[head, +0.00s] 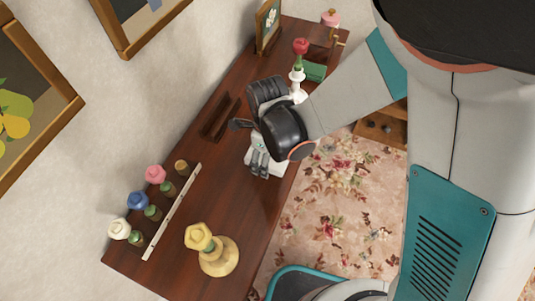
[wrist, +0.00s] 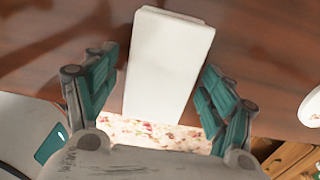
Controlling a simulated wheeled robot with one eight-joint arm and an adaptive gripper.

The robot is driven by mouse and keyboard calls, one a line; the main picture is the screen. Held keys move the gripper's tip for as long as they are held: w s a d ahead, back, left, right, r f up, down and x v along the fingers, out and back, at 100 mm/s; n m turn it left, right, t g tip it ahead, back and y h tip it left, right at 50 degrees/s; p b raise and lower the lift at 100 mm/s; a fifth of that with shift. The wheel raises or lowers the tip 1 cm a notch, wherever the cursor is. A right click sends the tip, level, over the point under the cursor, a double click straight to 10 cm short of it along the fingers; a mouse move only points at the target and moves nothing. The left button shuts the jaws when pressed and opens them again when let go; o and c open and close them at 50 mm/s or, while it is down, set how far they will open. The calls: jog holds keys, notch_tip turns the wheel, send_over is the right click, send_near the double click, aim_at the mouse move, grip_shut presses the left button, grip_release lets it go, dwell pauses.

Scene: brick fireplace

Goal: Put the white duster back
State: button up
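The white duster looks like a plain white block. In the wrist view the white duster (wrist: 168,60) lies between the two fingers of my gripper (wrist: 160,72), with narrow gaps visible on both sides. In the head view the white duster (head: 272,169) is partly hidden under my gripper (head: 259,162), near the right edge of the dark wooden table (head: 225,172). My gripper is open and points down at it. I cannot tell how far the fingers reach down beside it.
A dark wooden tray (head: 221,117) lies up-left of my gripper. A yellow stand (head: 221,262) is nearer the front. Several coloured knobs stand behind a white strip (head: 172,212) at left. A red-topped white stand (head: 298,84) and a green block (head: 314,71) are beyond my gripper.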

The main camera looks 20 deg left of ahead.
notch_tip(320, 180, up, 12)
jog(key=p, duration=0.4)
dwell(0.6)
